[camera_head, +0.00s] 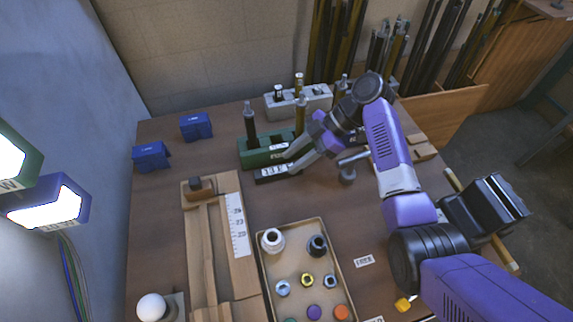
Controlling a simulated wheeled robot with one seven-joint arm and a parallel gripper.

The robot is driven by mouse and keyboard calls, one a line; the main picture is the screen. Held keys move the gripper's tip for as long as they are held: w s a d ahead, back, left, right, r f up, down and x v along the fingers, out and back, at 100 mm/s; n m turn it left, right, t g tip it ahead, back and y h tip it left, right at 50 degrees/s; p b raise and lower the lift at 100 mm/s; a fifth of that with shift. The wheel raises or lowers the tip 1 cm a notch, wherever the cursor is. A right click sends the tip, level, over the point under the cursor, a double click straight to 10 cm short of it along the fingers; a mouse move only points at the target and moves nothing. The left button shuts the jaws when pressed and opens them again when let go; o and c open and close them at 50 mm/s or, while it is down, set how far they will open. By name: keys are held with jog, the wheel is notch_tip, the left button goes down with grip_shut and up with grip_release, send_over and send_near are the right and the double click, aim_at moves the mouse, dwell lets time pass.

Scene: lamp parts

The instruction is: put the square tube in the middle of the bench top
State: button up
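I cannot tell for certain which part is the square tube. A dark upright tube (251,124) stands in the left of a green block (256,155), and a brass-coloured upright tube (300,116) stands at its right, close to my gripper. Shorter tube ends (298,84) stick up from a grey block (283,107) behind. My gripper (290,161) reaches down-left at the right end of the green block, its two light fingers apart with a gap between them. Nothing shows clearly between them; part of the block's right end is hidden by the gripper and arm.
The brown bench top (160,215) holds two blue blocks (196,126) at the left, a wooden fixture with a scale (237,225), and a tray (262,285) of small parts in front. A grey fitting (347,173) stands right of my gripper.

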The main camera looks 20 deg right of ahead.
jog(key=v, duration=0.8)
jog(key=shift+b, duration=0.3)
jog(key=shift+d+r, duration=0.1)
